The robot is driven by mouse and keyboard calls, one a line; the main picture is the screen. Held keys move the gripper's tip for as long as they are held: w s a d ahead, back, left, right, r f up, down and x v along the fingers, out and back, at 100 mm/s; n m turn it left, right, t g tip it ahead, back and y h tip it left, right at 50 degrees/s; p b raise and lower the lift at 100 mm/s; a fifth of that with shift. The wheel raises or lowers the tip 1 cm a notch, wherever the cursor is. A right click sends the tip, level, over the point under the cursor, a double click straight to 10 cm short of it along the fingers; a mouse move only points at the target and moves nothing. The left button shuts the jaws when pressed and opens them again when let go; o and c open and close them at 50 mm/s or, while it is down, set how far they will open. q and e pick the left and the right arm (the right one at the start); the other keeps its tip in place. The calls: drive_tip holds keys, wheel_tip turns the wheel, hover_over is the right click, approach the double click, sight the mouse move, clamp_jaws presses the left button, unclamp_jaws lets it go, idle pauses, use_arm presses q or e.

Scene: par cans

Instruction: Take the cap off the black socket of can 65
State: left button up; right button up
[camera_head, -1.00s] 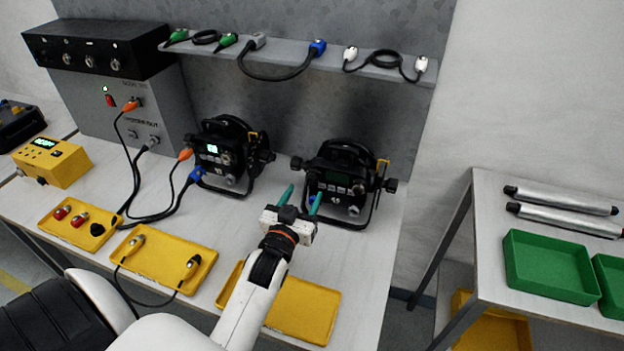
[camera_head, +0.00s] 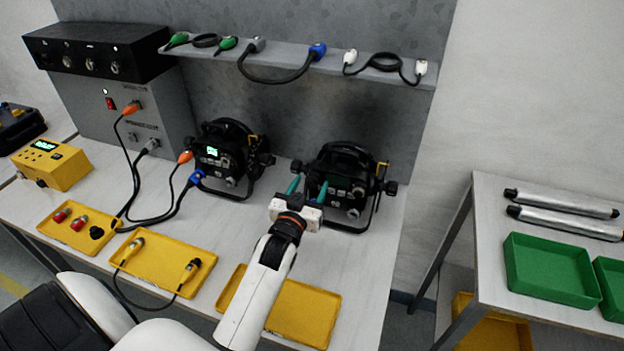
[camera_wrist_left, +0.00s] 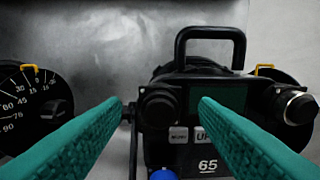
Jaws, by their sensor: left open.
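Can 65 (camera_head: 345,165) is the right-hand black par can, standing upright on the bench with its panel facing me. In the left wrist view its white "65" label (camera_wrist_left: 208,166) and panel knobs show close up. A round fitting (camera_head: 353,213) sits low on its front; I cannot tell whether it is capped. A blue piece (camera_wrist_left: 162,174) shows at the bottom edge of the left wrist view. My left gripper (camera_head: 307,189) is open and empty, its teal fingers pointing at the lower left of the can's front. It hides part of that front. My right gripper is not in view.
Another par can (camera_head: 228,158) with orange and blue cables stands to the left. Yellow trays (camera_head: 160,262) lie along the front, one partly under my arm. A shelf (camera_head: 290,62) with cables runs above. The bench right of can 65 is clear.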

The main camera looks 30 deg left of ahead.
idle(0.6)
use_arm(q)
drive_tip(key=shift+p, duration=0.5)
clamp_jaws()
drive_tip(key=shift+s, duration=0.1)
idle(0.5)
drive_tip(key=shift+p+v, duration=0.5)
drive_tip(key=shift+v, duration=0.5)
drive_tip(key=shift+p+v, duration=0.8)
drive_tip(key=shift+v, duration=1.15)
